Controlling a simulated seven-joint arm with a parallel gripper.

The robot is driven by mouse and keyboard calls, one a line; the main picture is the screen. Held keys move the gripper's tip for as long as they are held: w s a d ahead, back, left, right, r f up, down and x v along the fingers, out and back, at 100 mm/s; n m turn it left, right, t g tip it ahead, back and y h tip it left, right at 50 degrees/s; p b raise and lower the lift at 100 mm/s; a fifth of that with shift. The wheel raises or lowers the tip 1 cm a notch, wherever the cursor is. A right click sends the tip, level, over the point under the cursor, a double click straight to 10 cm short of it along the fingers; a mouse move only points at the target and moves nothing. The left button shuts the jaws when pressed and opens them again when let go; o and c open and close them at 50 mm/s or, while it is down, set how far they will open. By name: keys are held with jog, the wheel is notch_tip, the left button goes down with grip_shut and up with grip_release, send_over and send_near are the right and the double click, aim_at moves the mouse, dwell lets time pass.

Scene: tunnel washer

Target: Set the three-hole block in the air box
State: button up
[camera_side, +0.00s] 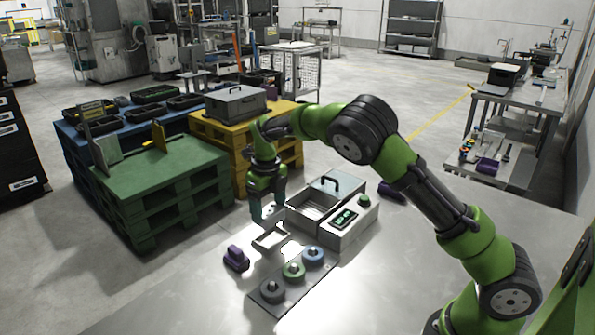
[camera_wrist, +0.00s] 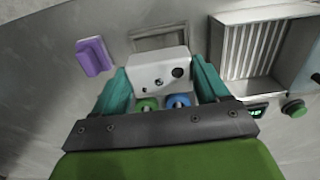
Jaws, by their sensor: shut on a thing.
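In the wrist view, the light grey three-hole block (camera_wrist: 150,72) sits between the teal fingers of my gripper (camera_wrist: 160,85), with its holed face toward the camera. My gripper is shut on it. In the side view, my gripper (camera_side: 263,214) points down above the metal table, left of the air box; the block is hard to make out there. The air box (camera_side: 305,226) is a grey open-topped box, with a handled lid (camera_side: 326,184) at its back. In the wrist view, the air box (camera_wrist: 228,62) lies to the right of the block and shows a ribbed floor.
A shallow grey frame (camera_side: 271,238) lies below my gripper. A purple block (camera_side: 236,258) is to its left. A plate with grey, green and blue rings (camera_side: 294,270) lies in front. A control panel with a lit display (camera_side: 344,218) and green button (camera_side: 364,200) adjoins the air box.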

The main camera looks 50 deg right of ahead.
aim_at(273, 206)
jog(key=r, duration=0.1)
jog(key=d+r, duration=0.1)
jog(key=r, duration=0.1)
jog(key=shift+d+r, duration=0.35)
jog(key=shift+r, duration=0.05)
jog(key=s+d+r+m, duration=0.1)
jog(key=s+d+r, duration=0.1)
jog(key=d, duration=1)
jog(key=shift+n, duration=0.5)
jog(key=shift+s+d+f, duration=0.1)
jog(key=shift+s+f, duration=0.05)
jog(key=shift+f, duration=1.4)
jog(key=shift+s+d+f, duration=0.1)
jog(key=shift+f, duration=1.45)
jog(key=shift+f, duration=0.2)
jog(key=shift+f, duration=0.9)
jog(key=shift+f, duration=0.45)
jog(key=shift+f, duration=0.35)
jog(key=shift+f, duration=0.3)
